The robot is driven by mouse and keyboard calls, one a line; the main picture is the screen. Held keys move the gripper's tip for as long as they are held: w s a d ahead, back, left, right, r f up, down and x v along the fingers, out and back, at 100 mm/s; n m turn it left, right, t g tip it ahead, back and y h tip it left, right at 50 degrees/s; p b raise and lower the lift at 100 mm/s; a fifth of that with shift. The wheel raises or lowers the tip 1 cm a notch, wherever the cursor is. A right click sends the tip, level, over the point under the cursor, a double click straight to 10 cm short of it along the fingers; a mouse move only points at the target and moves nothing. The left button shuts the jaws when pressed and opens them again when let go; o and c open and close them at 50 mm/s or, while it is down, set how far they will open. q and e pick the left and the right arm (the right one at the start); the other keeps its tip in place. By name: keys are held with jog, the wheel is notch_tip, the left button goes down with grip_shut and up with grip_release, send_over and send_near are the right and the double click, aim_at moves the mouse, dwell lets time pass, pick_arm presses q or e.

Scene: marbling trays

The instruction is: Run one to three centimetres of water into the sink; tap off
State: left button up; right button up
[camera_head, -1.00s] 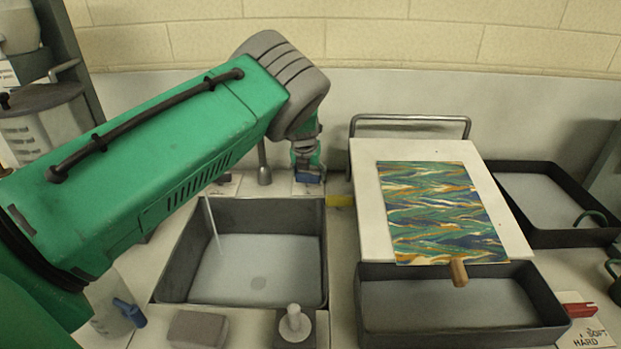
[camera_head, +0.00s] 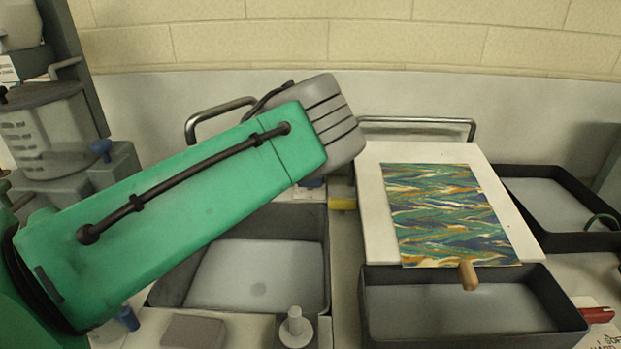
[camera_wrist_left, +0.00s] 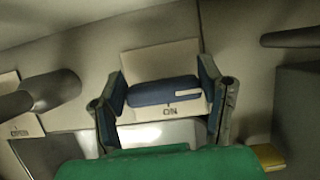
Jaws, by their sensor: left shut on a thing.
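The grey sink (camera_head: 262,225) lies partly under my left arm in the head view. Its pale floor and a round drain spot show; I cannot tell the water depth. Any stream now is hidden behind the arm. In the left wrist view my left gripper (camera_wrist_left: 163,88) is shut on a blue tap handle (camera_wrist_left: 160,94) with a white mark. A plate (camera_wrist_left: 160,58) behind it carries small lettering that seems to read "ON". My left gripper is hidden behind its own arm in the head view. My right gripper is out of view.
A marbled sheet (camera_head: 445,212) lies on a white board (camera_head: 378,205), right of the sink. A dark tray (camera_head: 375,325) stands in front of it, another (camera_head: 590,238) behind right. A grey block (camera_head: 193,330) and white knob (camera_head: 295,320) stand at the sink's front.

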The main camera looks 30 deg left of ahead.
pick_arm(q)
jog(key=o, duration=1.2)
jog(key=shift+s+d+f, duration=0.1)
jog(key=shift+s+f, duration=0.1)
jog(key=shift+f, duration=0.15)
jog(key=shift+c, duration=0.2)
jog(key=shift+w+r, duration=0.1)
jog(key=shift+r, duration=0.2)
jog(key=v, duration=1.1)
jog(key=shift+r, duration=0.25)
jog(key=shift+d, duration=0.1)
